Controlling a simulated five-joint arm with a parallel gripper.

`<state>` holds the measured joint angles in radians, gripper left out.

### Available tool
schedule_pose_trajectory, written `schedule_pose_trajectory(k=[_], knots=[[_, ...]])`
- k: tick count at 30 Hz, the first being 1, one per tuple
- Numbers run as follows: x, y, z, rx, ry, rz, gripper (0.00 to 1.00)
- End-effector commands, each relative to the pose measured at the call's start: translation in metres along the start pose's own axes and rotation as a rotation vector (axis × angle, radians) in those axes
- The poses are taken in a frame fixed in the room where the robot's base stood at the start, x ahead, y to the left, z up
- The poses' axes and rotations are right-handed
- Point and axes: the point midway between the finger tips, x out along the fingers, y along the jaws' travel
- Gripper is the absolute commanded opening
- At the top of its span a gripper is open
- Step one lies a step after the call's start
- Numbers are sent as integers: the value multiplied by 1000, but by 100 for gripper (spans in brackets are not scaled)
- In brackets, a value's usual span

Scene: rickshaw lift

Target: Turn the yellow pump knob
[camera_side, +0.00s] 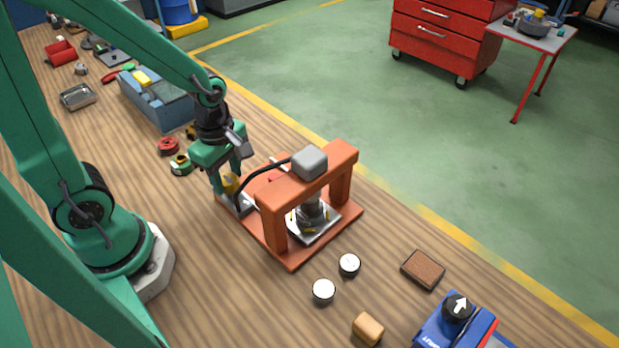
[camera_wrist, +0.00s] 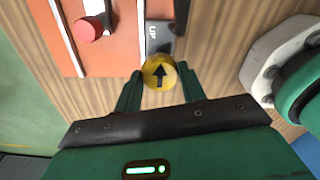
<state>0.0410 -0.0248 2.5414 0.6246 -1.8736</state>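The yellow pump knob (camera_wrist: 159,72) is round with a black arrow pointing up in the wrist view. It sits at the end of a grey pump block (camera_wrist: 160,38) lettered "UP". In the side view the knob (camera_side: 231,184) is partly hidden by my gripper. My gripper (camera_wrist: 160,76) has one green finger on each side of the knob, very close to its rim. I cannot tell whether the fingers press on it. In the side view my gripper (camera_side: 228,182) reaches down at the left corner of the orange lift base.
An orange press frame (camera_side: 340,180) stands right of my gripper, with a black hose (camera_side: 262,172) arching to it. A red button (camera_wrist: 88,28) is on the base. Two white-topped round pieces (camera_side: 349,264) lie in front. A blue bin (camera_side: 160,105) is behind.

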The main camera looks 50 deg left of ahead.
Motion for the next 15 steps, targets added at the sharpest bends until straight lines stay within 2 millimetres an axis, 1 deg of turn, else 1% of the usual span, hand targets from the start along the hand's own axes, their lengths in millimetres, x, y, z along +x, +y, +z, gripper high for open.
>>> schedule_pose_trajectory(k=[1, 2, 3, 10, 15], knots=[[0, 0, 0, 0, 0, 0, 25], [0, 0, 0, 0, 0, 0, 19], [0, 0, 0, 0, 0, 0, 17], [0, 0, 0, 11, 0, 0, 18], [0, 0, 0, 53, 0, -1, 18]])
